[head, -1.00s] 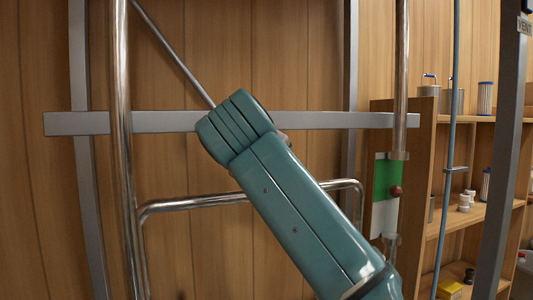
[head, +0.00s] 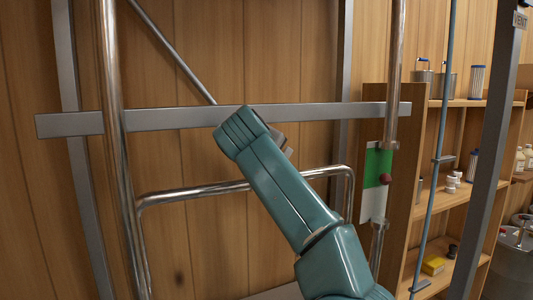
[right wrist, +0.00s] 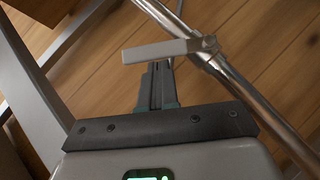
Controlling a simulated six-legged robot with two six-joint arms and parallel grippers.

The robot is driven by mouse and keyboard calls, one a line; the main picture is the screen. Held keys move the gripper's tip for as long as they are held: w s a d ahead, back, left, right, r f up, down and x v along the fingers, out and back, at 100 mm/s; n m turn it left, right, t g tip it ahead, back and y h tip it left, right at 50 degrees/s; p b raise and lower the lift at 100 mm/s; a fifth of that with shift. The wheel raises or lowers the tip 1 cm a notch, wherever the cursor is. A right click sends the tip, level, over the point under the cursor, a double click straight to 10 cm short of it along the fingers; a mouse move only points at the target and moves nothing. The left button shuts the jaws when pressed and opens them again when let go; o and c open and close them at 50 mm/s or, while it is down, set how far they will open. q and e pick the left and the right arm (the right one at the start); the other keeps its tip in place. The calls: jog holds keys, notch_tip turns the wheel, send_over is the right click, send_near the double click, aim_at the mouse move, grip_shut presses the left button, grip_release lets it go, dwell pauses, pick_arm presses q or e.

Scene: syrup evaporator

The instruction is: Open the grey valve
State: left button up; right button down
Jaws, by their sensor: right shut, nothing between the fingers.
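In the right wrist view a flat grey lever (right wrist: 158,51), which looks like the grey valve's handle, sticks out to the left from a shiny pipe (right wrist: 232,80). My right gripper (right wrist: 158,70) is shut and empty, its fingertips close to the lever near its middle. I cannot tell whether they touch it. In the head view my teal right arm reaches up from the bottom right, and its gripper is mostly hidden behind the arm. I cannot make out the grey valve there. My left gripper is not in view.
A grey crossbar (head: 170,119) and shiny upright pipes (head: 113,150) stand before a wood wall. A bent rail (head: 200,190) runs below. A green-and-white gauge (head: 376,182) is on the right pipe. Shelves (head: 455,195) with cans and jars stand at right.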

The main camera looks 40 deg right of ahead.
jog(key=shift+w+d+f, duration=0.2)
jog(key=shift+w+d, duration=0.05)
jog(key=shift+d, duration=0.1)
dwell(0.3)
jog(key=shift+s+d, duration=0.1)
jog(key=shift+d, duration=0.25)
